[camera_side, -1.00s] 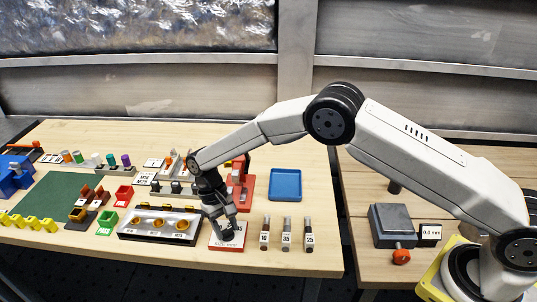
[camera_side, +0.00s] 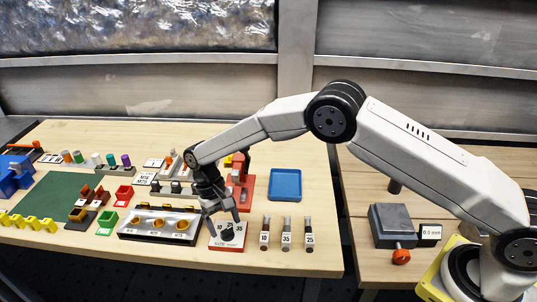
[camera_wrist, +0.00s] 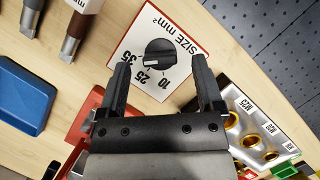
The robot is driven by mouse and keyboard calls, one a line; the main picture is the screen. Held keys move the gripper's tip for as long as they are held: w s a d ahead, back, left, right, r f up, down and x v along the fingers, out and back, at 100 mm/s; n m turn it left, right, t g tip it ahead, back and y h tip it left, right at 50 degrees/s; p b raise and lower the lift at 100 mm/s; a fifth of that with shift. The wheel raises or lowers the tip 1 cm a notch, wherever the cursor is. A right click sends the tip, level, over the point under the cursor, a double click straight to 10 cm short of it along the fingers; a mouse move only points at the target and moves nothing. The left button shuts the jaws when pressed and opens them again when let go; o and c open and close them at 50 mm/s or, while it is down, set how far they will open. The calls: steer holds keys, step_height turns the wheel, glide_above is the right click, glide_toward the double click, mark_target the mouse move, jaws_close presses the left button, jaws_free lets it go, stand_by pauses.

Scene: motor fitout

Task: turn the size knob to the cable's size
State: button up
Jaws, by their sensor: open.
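The size knob (camera_wrist: 160,50) is a round black knob with a white pointer mark, on a white plate (camera_wrist: 180,80) with a red edge, marked 10, 25 and 35. The mark points left and slightly down in the wrist view, towards the 35 and 25 side; I cannot tell exactly which. The plate also shows in the side view (camera_side: 216,243). My gripper (camera_wrist: 160,80) is open and empty, its fingers apart and above the plate.
A metal block with brass-ringed holes (camera_side: 160,224) lies left of the plate. A red press-like device (camera_side: 246,190) stands behind it, and a blue tray (camera_side: 286,184) is to the back right. Bare table lies between the tray and the cables.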

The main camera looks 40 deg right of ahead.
steer(key=v, duration=0.6)
steer(key=shift+r, duration=0.2)
steer(key=shift+w, duration=0.1)
steer(key=s+d+r+t, duration=0.2)
steer(key=s+d+r, duration=0.15)
steer(key=d, duration=0.35)
steer(key=s+d+r+t, duration=0.2)
steer(key=s+d, duration=0.3)
steer(key=d, duration=0.1)
steer(key=s+d+t, duration=0.1)
steer(key=s+d, duration=0.3)
steer(key=s, duration=0.3)
steer(key=s+d+t, duration=0.2)
steer(key=s+d, duration=0.1)
steer(key=s, duration=0.4)
steer(key=shift+s+d, duration=0.15)
steer(key=shift+d, duration=0.2)
